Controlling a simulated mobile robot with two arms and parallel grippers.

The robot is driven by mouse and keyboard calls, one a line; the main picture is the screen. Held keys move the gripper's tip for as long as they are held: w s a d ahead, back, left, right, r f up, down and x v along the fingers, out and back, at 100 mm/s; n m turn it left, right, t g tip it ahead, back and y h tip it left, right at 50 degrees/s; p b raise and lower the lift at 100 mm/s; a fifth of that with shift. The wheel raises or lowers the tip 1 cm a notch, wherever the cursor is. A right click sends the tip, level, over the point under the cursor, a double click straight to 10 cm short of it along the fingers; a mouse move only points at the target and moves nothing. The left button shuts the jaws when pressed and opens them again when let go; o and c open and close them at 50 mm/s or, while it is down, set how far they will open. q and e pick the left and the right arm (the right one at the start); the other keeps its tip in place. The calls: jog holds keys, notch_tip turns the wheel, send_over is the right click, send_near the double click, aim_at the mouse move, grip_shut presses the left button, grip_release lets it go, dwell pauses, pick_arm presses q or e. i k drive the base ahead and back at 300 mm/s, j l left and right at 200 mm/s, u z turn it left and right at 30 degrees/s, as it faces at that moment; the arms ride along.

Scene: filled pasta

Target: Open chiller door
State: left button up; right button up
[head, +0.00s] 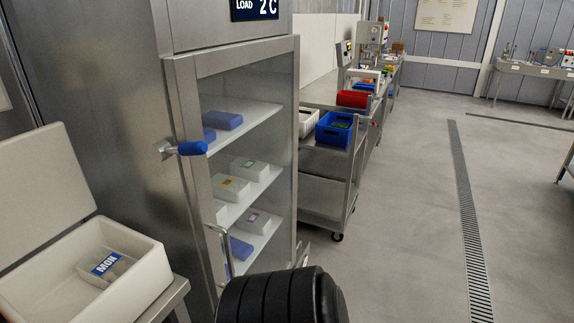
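The chiller (118,80) is a tall steel cabinet on the left in the head view, with a glass door (270,75) in a steel frame. The door looks shut, with its frame against the cabinet. A latch with a blue grip (192,148) sticks out at the door's left edge. A curved metal bar handle (226,248) shows lower on that side. Through the glass, shelves (245,120) hold blue packs and white boxes. Neither gripper is in view. A black ribbed part at the bottom covers the door's lower area.
A white box (140,285) with its lid up and a "MON" pack inside stands at lower left. A steel cart (325,195) with a blue crate (335,130) stands right of the chiller, near a red bin (353,98). The floor (405,230) at right is clear, with a drain grate (468,220).

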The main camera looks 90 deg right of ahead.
aim_at(182, 71)
jog(key=z, duration=2.4)
